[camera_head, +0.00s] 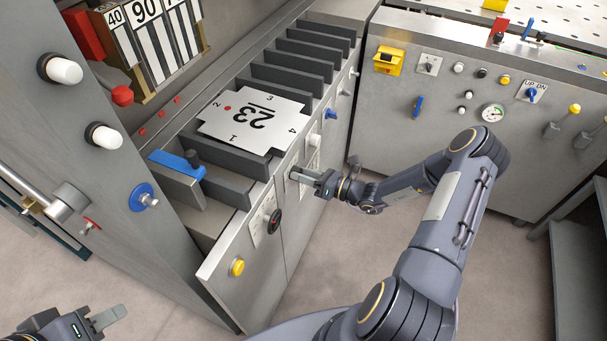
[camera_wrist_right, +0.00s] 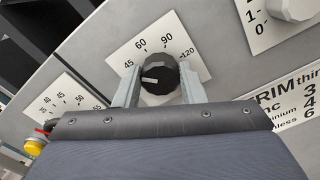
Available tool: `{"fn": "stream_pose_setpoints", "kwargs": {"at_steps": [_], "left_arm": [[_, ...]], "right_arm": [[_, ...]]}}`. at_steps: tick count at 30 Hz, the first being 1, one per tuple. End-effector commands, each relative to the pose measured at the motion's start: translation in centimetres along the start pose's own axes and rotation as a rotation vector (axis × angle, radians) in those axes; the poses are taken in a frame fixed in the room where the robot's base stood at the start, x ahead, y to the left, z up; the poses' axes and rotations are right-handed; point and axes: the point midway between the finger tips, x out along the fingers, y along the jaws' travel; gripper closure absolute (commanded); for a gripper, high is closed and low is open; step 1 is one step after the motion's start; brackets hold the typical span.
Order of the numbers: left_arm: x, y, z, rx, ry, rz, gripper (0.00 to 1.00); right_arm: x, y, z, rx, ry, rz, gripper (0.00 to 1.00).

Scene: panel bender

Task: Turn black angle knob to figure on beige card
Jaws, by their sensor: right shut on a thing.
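The black angle knob (camera_wrist_right: 160,74) sits on a white dial plate marked 45, 60, 90 and 120. Its white mark points left, toward the 45 end of the scale. My right gripper (camera_wrist_right: 160,88) is shut on the knob, one finger on each side. In the head view the right gripper (camera_head: 308,178) is at the cabinet front and hides the knob. Figure cards stand at the upper left: one reads 40 (camera_head: 116,16), another reads 90 (camera_head: 146,12). I cannot tell which card is beige. My left gripper (camera_head: 100,318) is low at the left, away from the cabinet.
A white plate marked 23 (camera_head: 228,124) lies on the grey slotted blocks. A black-and-red knob (camera_head: 273,221) and a yellow button (camera_head: 237,267) are on the same front. A second panel with a gauge (camera_head: 492,112) stands at the right. The floor between is clear.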

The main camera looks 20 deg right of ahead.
Motion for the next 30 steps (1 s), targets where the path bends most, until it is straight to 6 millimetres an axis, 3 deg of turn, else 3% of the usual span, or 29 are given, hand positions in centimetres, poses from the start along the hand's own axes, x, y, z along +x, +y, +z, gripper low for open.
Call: {"fn": "stream_pose_setpoints", "kwargs": {"at_steps": [14, 15, 19, 30], "left_arm": [[-0.01, 0.01, -0.01, 0.0, 0.0, 0.0, 0.64], [-0.01, 0.01, 0.0, 0.0, 0.0, 0.0, 0.64], [-0.01, 0.0, 0.0, 0.0, 0.0, 0.0, 0.64], [0.14, -0.06, 0.07, 0.0, 0.0, 0.0, 0.64]], "right_arm": [[-0.01, -0.05, 0.07, 0.013, -0.002, -0.001, 0.86], [-0.01, -0.05, 0.07, 0.013, -0.002, -0.001, 0.58], [-0.01, -0.04, 0.06, 0.013, -0.001, -0.001, 0.41], [-0.74, -0.13, -0.03, 0.013, 0.0, -0.003, 0.41]]}}
